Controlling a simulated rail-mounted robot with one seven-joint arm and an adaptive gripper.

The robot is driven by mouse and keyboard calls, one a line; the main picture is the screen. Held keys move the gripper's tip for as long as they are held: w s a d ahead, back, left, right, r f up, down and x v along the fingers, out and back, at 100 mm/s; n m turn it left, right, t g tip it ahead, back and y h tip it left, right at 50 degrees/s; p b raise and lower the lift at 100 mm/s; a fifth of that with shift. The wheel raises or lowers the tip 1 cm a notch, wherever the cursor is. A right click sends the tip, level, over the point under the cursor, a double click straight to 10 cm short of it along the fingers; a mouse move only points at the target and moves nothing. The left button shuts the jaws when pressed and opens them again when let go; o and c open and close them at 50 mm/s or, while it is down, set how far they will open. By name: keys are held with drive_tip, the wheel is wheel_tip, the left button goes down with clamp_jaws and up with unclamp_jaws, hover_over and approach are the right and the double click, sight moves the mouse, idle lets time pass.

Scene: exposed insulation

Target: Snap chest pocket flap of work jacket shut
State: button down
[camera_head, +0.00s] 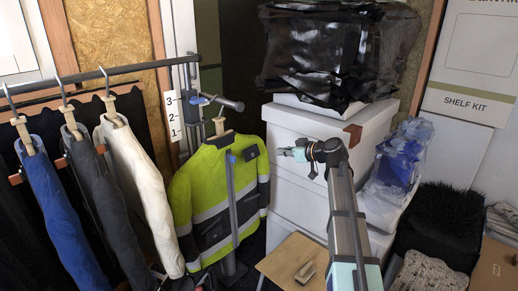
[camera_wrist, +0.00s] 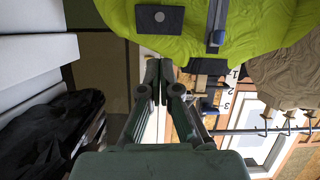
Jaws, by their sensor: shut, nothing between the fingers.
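The work jacket (camera_head: 215,190) is bright yellow-green with dark panels and grey bands, and hangs upright on a stand. It also shows at the top of the wrist view, upside down (camera_wrist: 115,12). A dark chest pocket flap (camera_head: 250,153) lies on its right side. In the wrist view the flap (camera_wrist: 176,20) carries a small round grey snap (camera_wrist: 159,16). I cannot tell whether the snap is fastened. My gripper (camera_head: 282,152) is right of the flap and apart from it, pointing left. In the wrist view its fingers (camera_wrist: 160,68) are together and empty, below the flap in the picture.
White boxes (camera_head: 300,125) stand stacked behind my arm, with black plastic (camera_head: 335,55) on top. Blue, dark and white garments (camera_head: 140,180) hang from a rail at left. A wooden stool (camera_head: 290,258) stands in front. Open space separates gripper and jacket.

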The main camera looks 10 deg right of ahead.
drive_tip(key=f, duration=0.2)
drive_tip(key=m+p, duration=0.1)
drive_tip(key=p, duration=0.4)
approach(253, 158)
drive_tip(key=x, duration=0.6)
drive_tip(key=shift+w+d+r, duration=0.1)
drive_tip(key=shift+w+r, duration=0.1)
drive_tip(key=shift+r, duration=0.15)
drive_tip(key=shift+w+a+f, duration=0.35)
drive_tip(key=shift+w+f, duration=0.05)
drive_tip(key=shift+w, duration=0.05)
drive_tip(key=shift+f, duration=0.1)
